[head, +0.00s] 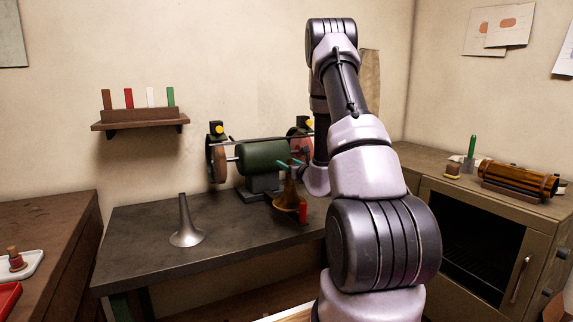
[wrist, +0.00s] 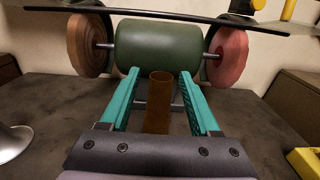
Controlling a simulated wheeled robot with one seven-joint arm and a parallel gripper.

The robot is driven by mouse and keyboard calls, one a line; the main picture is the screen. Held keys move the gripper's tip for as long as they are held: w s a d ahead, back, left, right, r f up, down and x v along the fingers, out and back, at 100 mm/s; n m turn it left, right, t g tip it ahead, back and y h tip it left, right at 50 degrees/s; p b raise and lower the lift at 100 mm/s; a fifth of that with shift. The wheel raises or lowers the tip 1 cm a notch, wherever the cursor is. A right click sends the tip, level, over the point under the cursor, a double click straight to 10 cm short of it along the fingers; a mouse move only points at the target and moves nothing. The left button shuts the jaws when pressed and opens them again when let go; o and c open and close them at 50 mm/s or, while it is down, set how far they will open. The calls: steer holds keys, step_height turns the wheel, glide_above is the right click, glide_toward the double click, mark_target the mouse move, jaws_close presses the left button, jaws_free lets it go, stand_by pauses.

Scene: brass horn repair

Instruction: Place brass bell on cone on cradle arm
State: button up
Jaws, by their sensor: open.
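The brass bell (head: 289,203) stands flare down on the dark bench, in front of the grinder. Its narrow brown tube (wrist: 157,100) points up between my teal fingers in the wrist view. My gripper (head: 290,163) is open around the tube, with a visible gap on each side. The bell's flare is hidden in the wrist view. A grey flared cone shape (head: 186,228) stands upright on the bench to the left; its flare edge shows at the left of the wrist view (wrist: 14,142). I cannot make out a cradle arm with a cone for certain.
A green bench grinder (head: 260,158) with two wheels stands just behind the bell. A small red piece (head: 303,212) is beside the bell. A yellow object (wrist: 305,160) lies at the wrist view's right. The bench (head: 145,240) is clear around the grey shape.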

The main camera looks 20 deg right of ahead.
steer(key=s, duration=1)
steer(key=s+a+r+n+g+y, duration=0.25)
steer(key=a+r+n+y, duration=0.75)
steer(key=a, duration=0.5)
steer(key=s+a+r+n+g+y, duration=0.3)
steer(key=s+a+r+n+g, duration=0.2)
steer(key=s+a+n+g, duration=0.5)
steer(key=s+a+n+g+h, duration=0.1)
steer(key=s+n+g+h, duration=0.35)
steer(key=s, duration=0.65)
steer(key=s+d+r+n+t+h, duration=0.3)
steer(key=d+r+n+t+h, duration=0.2)
steer(key=d+n+t+h, duration=0.1)
steer(key=shift+d+r+n+h, duration=0.45)
steer(key=shift+d+h, duration=0.1)
steer(key=shift+d, duration=0.3)
steer(key=shift+f, duration=0.1)
steer(key=shift+c, duration=0.3)
